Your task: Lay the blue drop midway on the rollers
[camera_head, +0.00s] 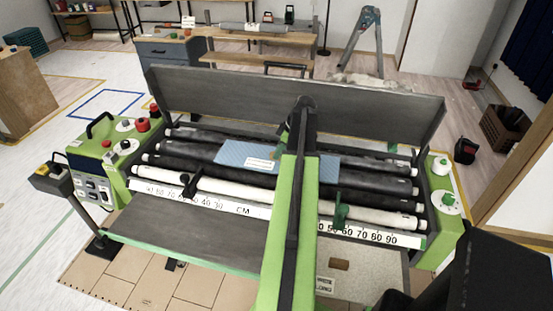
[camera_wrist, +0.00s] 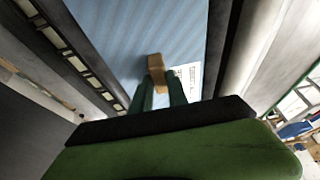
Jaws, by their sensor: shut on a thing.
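The blue drop (camera_head: 232,153) is a flat blue sheet with a white label, lying across the dark rollers (camera_head: 194,152) near their middle. My arm crosses in front of it and hides part of it; more blue shows to the right of the arm. In the wrist view the blue drop (camera_wrist: 118,28) fills the upper middle, with a small tan block (camera_wrist: 156,68) on it. My gripper (camera_wrist: 159,86) is shut on this block, a finger at each side. In the head view my gripper (camera_head: 282,142) is partly hidden by the arm. I cannot tell whether the drop touches the rollers everywhere.
The pasting machine has a tall grey panel (camera_head: 225,92) behind the rollers and a white numbered ruler (camera_head: 247,211) in front. A green control box (camera_head: 119,150) stands at the left. A dark board (camera_head: 185,232) lies in front. A bench (camera_head: 262,38) stands behind.

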